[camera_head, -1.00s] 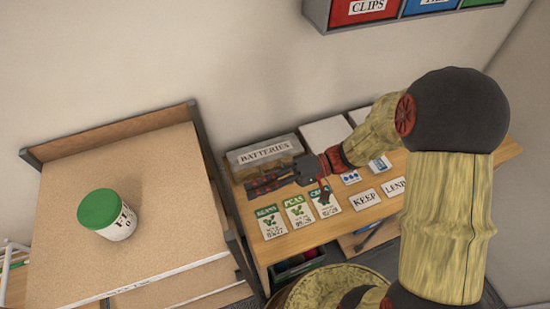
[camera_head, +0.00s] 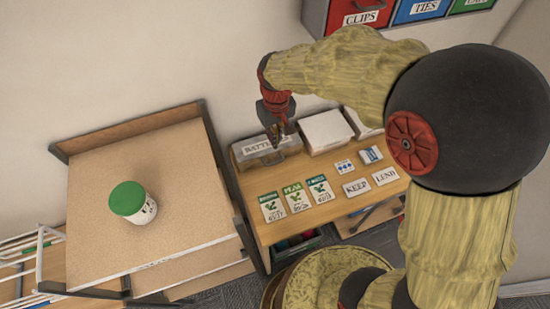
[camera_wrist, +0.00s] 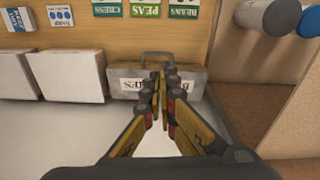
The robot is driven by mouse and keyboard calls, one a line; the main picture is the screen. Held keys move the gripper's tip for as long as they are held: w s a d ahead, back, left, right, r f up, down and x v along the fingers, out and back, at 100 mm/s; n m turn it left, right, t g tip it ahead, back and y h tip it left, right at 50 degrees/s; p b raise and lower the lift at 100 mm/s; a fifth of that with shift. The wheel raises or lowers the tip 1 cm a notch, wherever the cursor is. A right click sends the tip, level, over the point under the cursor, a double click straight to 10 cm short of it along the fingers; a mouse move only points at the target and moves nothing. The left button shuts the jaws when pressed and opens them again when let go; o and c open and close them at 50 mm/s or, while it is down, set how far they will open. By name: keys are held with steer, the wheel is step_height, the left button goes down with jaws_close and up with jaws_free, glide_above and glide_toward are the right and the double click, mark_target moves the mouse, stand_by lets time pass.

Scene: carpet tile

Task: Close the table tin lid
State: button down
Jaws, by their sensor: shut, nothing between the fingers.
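The grey tin labelled BATTERIES (camera_head: 246,153) stands at the back left of the wooden table, near the wall. In the wrist view the tin (camera_wrist: 118,71) shows its label upside down, with a grey handle beyond it. My gripper (camera_head: 277,143) points down over the tin's right part and hides some of its label. In the wrist view my gripper (camera_wrist: 163,76) has its fingertips together, empty, in front of the label and handle. I cannot tell whether the fingertips touch the tin, nor how far its lid is open.
White boxes (camera_head: 326,131) stand right of the tin. Seed packets (camera_head: 294,197) and KEEP and LEND cards (camera_head: 356,187) lie in front. A green-lidded jar (camera_head: 128,198) stands on the left desk. Drawers (camera_head: 358,16) hang on the wall above.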

steer(key=m, duration=0.1)
glide_toward(274, 164)
steer(key=f, duration=0.6)
steer(key=shift+w+a+b, duration=0.2)
steer(key=shift+w+b, duration=0.05)
steer(key=shift+b, duration=0.1)
steer(key=shift+f, duration=0.3)
step_height(274, 164, down, 2)
steer(key=shift+s+d+f+b, duration=0.1)
steer(key=shift+s+f+b, duration=0.1)
steer(key=shift+b, duration=0.5)
steer(key=shift+r, duration=0.1)
